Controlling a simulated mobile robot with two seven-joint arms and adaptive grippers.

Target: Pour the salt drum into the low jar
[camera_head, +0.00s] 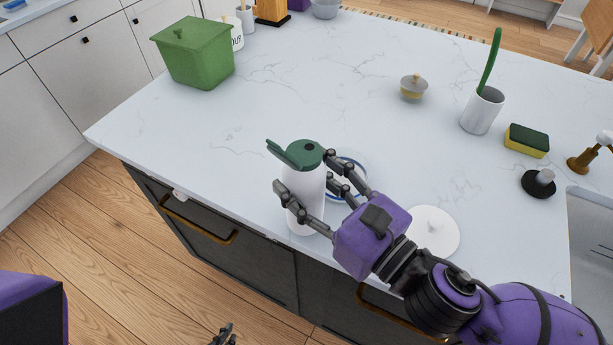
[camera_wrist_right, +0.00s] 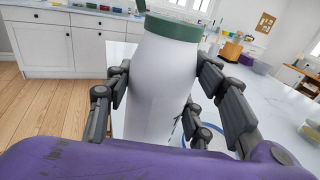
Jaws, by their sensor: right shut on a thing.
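The salt drum (camera_head: 305,190) is a white cylinder with a green top, its green flap tipped open. It stands upright near the counter's front edge; I cannot tell whether its base touches the counter. My right gripper (camera_head: 308,196) is shut around its side. The drum also fills the middle of the right wrist view (camera_wrist_right: 163,85), between the fingers. The low jar (camera_head: 353,165), with a blue rim, is just behind the drum and mostly hidden by drum and fingers. Only the dark fingertips of my left gripper (camera_head: 223,336) show at the bottom edge, away from the counter.
A round white lid (camera_head: 433,232) with a knob lies right of my right gripper. A green canister (camera_head: 195,55), small lidded bowl (camera_head: 413,88), white cup (camera_head: 482,110), sponge (camera_head: 527,140) and black stopper (camera_head: 538,183) stand around. The counter's middle is clear.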

